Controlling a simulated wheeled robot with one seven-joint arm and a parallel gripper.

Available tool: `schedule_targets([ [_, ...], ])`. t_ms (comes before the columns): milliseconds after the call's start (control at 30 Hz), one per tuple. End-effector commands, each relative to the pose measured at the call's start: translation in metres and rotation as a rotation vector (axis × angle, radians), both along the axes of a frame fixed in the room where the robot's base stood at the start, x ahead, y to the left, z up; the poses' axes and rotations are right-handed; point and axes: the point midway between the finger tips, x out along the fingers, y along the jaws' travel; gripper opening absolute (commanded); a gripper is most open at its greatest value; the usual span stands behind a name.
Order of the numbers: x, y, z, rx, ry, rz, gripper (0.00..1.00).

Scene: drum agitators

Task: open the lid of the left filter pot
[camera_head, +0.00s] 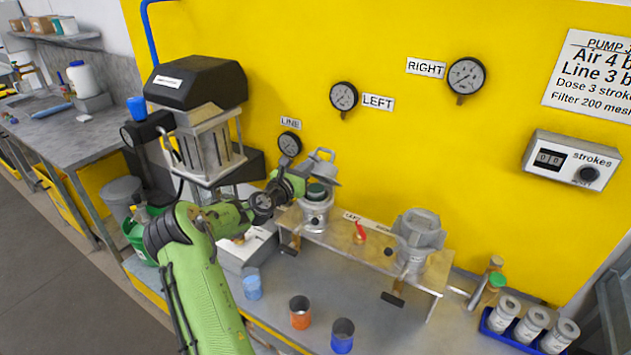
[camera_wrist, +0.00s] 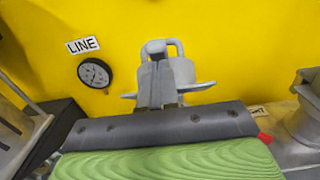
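The left filter pot (camera_head: 316,216) is a pale pot at the left end of the raised shelf. Its grey lid (camera_head: 325,172), with a loop handle, stands tilted up above it, and a dark green round part shows at the pot's mouth. My gripper (camera_head: 303,180) reaches in from the left between the pot's top and the lid. In the wrist view, the gripper's grey fingers (camera_wrist: 157,85) lie close together in front of the lid (camera_wrist: 190,75) and partly hide its handle. I see nothing held between them, and whether they touch the lid is unclear.
The right filter pot (camera_head: 412,250) stands closed on the shelf (camera_head: 340,240), with a red lever (camera_head: 360,231) between the pots. A black-topped machine (camera_head: 197,85) stands left of my arm. Blue and orange cups (camera_head: 300,318) stand in front; a blue tray (camera_head: 500,335) is at right.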

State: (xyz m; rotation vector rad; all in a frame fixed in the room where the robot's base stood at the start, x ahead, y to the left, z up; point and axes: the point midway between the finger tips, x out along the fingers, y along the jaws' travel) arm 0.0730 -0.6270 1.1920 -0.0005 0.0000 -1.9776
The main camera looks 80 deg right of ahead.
Motion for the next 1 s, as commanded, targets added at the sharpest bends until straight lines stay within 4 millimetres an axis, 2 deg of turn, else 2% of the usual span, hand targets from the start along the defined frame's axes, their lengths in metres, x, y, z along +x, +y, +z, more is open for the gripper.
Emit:
schedule_targets([
  [33, -0.003, -0.005, 0.013, -0.002, 0.002, -0.001, 0.0],
  [133, -0.006, -0.012, 0.02, -0.002, 0.001, -0.001, 0.0],
  [533, -0.009, -0.02, 0.021, -0.002, 0.001, -0.001, 0.0],
  [833, -0.021, -0.047, 0.037, -0.002, 0.001, -0.001, 0.0],
  [1000, -0.022, -0.051, 0.038, -0.001, 0.002, 0.0, 0.0],
])
